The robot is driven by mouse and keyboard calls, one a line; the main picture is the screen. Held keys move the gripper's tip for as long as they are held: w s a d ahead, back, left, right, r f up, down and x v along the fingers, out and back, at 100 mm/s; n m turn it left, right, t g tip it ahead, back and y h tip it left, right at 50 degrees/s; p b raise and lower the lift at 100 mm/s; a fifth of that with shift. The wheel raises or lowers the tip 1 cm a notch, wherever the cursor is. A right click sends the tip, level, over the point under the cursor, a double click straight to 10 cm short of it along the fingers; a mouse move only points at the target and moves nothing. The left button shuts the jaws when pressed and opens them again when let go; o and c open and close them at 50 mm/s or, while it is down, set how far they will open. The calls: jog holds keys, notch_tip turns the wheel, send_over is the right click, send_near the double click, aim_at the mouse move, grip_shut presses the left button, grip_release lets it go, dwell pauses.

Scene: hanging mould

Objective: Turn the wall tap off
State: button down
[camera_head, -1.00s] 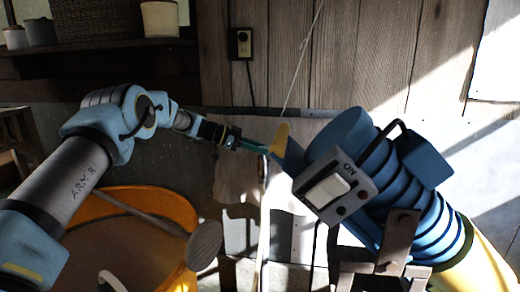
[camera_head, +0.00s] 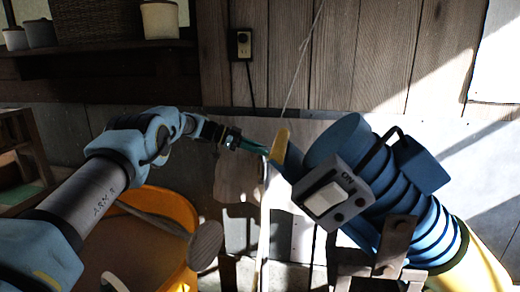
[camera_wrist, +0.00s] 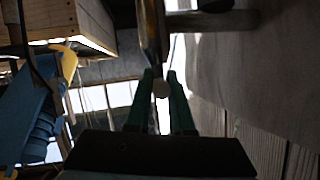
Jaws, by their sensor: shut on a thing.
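A thin upright pale pipe (camera_head: 264,215), seemingly the wall tap's pipe, rises in front of the wall in the head view. My gripper (camera_head: 262,150) is at its top, its green fingers reaching in from the left. The knob seems to be the tap's handle. The tap's body and spout cannot be made out clearly, and the head view does not show the grip itself clearly.
A blue ribbed machine (camera_head: 375,185) with a switch box (camera_head: 327,195) and a yellow-tipped spout (camera_head: 280,147) stands close right of my gripper. An orange tub (camera_head: 180,205) is below my arm. A shelf with pots (camera_head: 160,20) is at upper left.

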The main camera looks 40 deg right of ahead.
jog(key=shift+w+r, duration=0.1)
jog(key=c, duration=0.8)
grip_release()
jog(key=b+v, duration=0.3)
jog(key=v, duration=0.7)
jog(key=shift+w+a, duration=0.2)
jog(key=shift+a, duration=0.1)
jog(key=shift+c, duration=0.2)
